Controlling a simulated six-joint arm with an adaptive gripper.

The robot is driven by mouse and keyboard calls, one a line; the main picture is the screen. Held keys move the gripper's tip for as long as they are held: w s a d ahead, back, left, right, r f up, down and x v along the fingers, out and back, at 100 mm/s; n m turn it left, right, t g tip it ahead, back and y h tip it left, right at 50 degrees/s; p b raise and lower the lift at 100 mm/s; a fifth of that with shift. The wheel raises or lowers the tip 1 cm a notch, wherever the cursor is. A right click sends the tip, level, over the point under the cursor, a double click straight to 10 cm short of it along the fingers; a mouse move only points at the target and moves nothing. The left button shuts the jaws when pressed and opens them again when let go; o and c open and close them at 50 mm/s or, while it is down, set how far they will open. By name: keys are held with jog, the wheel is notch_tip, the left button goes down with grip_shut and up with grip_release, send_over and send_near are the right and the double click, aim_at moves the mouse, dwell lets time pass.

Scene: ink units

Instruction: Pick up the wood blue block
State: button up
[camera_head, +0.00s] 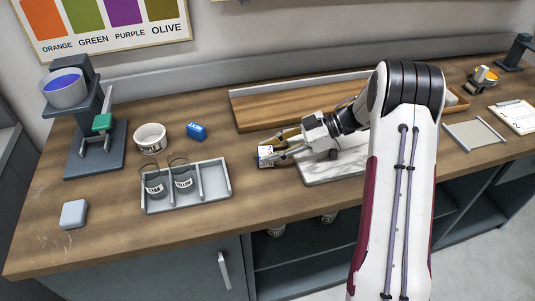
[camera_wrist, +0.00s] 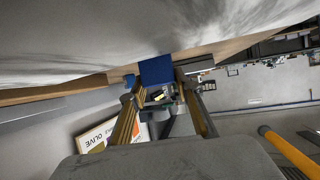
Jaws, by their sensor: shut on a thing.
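My gripper (camera_head: 272,151) is over the counter, left of the white marbled slab, with its fingers shut on a small blue block. In the head view this held block (camera_head: 266,155) shows a pale face with dark marks and a bit of blue. In the wrist view the held block (camera_wrist: 157,70) shows a plain blue face between the fingertips of my gripper (camera_wrist: 160,92). I cannot tell from the frames which block is wood.
A grey divided tray (camera_head: 215,182) holds two glass jars (camera_head: 154,183) left of my gripper. The white bowl (camera_head: 150,138) stands behind it. The marbled slab (camera_head: 318,170) lies under my wrist, and a long wooden board (camera_head: 262,108) lies behind.

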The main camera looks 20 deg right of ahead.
aim_at(271, 151)
notch_tip(271, 151, up, 10)
dwell(0.8)
